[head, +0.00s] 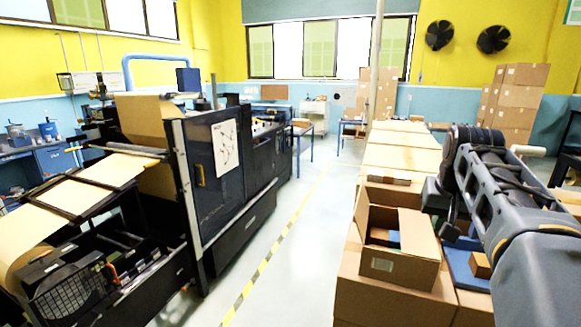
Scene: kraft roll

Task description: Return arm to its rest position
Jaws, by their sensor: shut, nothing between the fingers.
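My arm (515,200) reaches in from the lower right, dark grey, with its elbow raised in front of the stacked cartons. Its wrist folds down on the near side, and my gripper (450,230) hangs there, small and dark. It is shut and empty, just right of an open cardboard box (405,268). The gap between the gripper and the box is hard to judge from this one view.
The open box stands on large cartons (390,300); a blue tray (465,272) holding a small brown box lies to its right. A paper machine (225,165) fills the left. A clear aisle (300,240) with a striped floor line runs between.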

